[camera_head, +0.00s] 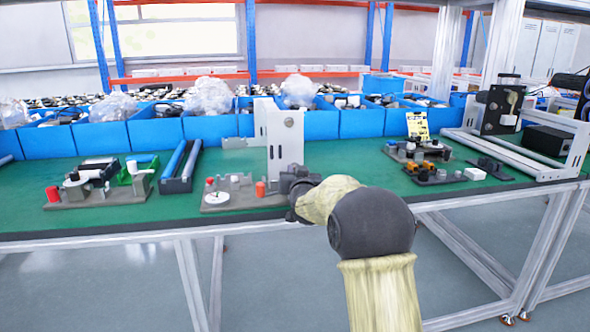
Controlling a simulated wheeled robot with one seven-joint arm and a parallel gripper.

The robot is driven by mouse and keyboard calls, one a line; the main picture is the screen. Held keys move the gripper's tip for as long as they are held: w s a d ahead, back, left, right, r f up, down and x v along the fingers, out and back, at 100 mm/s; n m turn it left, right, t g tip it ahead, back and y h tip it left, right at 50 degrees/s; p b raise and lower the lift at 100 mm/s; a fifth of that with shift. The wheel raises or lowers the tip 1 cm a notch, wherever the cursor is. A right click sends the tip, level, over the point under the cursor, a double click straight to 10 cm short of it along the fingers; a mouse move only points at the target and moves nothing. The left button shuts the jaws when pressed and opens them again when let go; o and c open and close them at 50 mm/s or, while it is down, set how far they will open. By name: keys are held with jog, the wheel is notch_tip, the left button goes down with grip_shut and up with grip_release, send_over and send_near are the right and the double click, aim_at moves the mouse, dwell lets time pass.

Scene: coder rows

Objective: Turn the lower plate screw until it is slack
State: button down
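An upright white plate (283,138) stands on the green bench, on or just behind a grey fixture base (232,204). One round screw head (289,122) shows high on the plate. I cannot make out a lower screw; the plate's lower right part is close to or behind my gripper. My gripper (291,181) is dark and small in the head view, at the plate's lower right. I cannot tell whether it touches the plate or a screw. Its fingers are too small and covered to show whether they are open or shut.
The fixture base carries red and orange knobs and a white disc (217,197). Another fixture (100,185) stands at left, beside a blue-railed holder (180,167). More fixtures (418,150) and a metal frame (540,165) stand at right. Blue bins (210,125) line the back.

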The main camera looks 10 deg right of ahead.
jog(key=c, duration=1.4)
grip_release()
jog(key=shift+n, duration=0.3)
jog(key=shift+c, duration=0.2)
jog(key=shift+s+a+b, duration=0.15)
jog(key=shift+s+b, duration=1.45)
jog(key=shift+s, duration=0.85)
